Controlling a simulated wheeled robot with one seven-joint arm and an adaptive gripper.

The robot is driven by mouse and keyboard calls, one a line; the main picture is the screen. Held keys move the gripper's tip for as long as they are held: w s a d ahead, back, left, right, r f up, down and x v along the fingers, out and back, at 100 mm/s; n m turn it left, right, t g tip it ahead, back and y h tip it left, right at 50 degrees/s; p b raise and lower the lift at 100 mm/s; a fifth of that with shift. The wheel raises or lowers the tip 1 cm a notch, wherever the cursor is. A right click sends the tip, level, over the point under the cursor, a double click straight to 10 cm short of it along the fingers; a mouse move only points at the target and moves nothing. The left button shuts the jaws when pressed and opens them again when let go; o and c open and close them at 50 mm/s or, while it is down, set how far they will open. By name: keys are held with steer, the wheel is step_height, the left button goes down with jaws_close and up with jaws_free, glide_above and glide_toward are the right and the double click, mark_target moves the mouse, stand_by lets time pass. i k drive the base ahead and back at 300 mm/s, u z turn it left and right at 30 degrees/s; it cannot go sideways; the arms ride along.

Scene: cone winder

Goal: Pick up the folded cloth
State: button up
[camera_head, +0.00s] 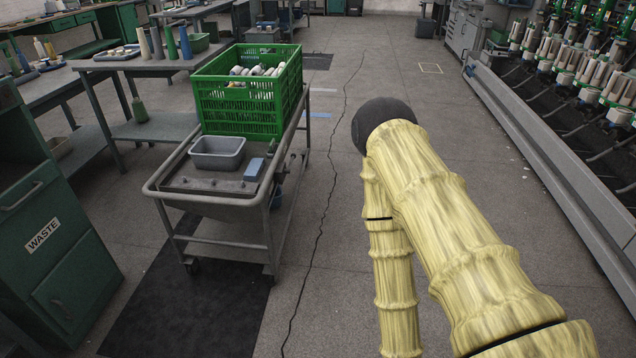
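A small blue item (255,168) lies on the right part of the cart's top, beside the grey tub. It may be the folded cloth, but it is too small to be sure. My own arm, in a pale yellow sleeve with a dark rounded end, reaches up from the lower right over the floor. It is to the right of the cart and apart from it. My gripper does not show in this view.
The metal cart (215,204) carries a grey tub (218,153) and a green crate (241,107) of cones. A green waste cabinet (50,250) and workbenches (150,62) stand left. The winder (560,150) runs along the right. Floor between cart and winder is clear.

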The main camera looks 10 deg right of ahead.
mark_target(256, 166)
steer(key=u, duration=0.95)
steer(key=i, duration=1.7)
steer(key=z, duration=1)
steer(key=i, duration=0.45)
steer(key=z, duration=0.55)
